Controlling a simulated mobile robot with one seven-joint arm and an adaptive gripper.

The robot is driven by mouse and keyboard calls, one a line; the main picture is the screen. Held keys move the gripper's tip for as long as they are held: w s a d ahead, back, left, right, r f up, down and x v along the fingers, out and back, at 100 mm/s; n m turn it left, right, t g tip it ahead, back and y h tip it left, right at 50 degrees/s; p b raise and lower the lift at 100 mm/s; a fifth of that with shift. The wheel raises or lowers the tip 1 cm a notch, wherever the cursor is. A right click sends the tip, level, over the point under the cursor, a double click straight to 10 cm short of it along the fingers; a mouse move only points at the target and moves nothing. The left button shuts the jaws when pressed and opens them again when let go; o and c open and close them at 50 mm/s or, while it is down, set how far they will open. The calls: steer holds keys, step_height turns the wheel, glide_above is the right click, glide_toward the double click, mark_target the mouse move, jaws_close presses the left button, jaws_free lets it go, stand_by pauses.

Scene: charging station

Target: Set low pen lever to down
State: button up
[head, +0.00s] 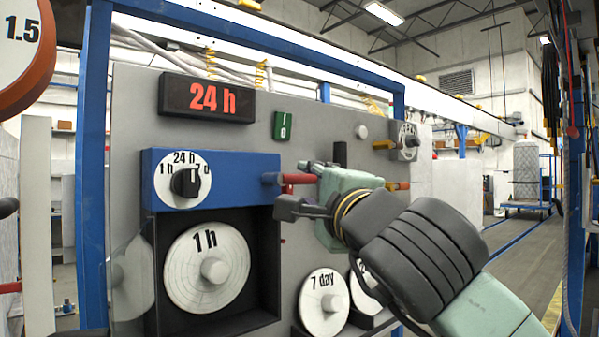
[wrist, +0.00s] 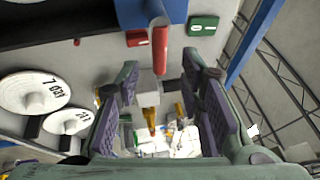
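A red lever (head: 298,179) sticks out to the right from the blue housing (head: 215,166) in the head view. In the wrist view the red lever (wrist: 159,48) has its free end between my fingertips, with a gap on each side. I cannot tell if this is the low pen lever, as no label shows.
The grey panel (head: 340,255) carries a 24 h display (head: 207,98), a selector knob (head: 186,183), a 1 h disc (head: 207,268) and a 7 day disc (head: 324,303). A green box (head: 284,125) is above the lever. Blue frame posts (head: 95,170) border the panel.

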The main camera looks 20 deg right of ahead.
mark_target(302, 180)
steer(key=w, duration=0.2)
steer(key=w+p, duration=0.1)
steer(key=w, duration=0.1)
steer(key=w+r+p, duration=0.1)
steer(key=w, duration=0.1)
steer(key=shift+w+d+r, duration=0.1)
steer(key=shift+w, duration=0.2)
jaws_close()
stand_by(0.5)
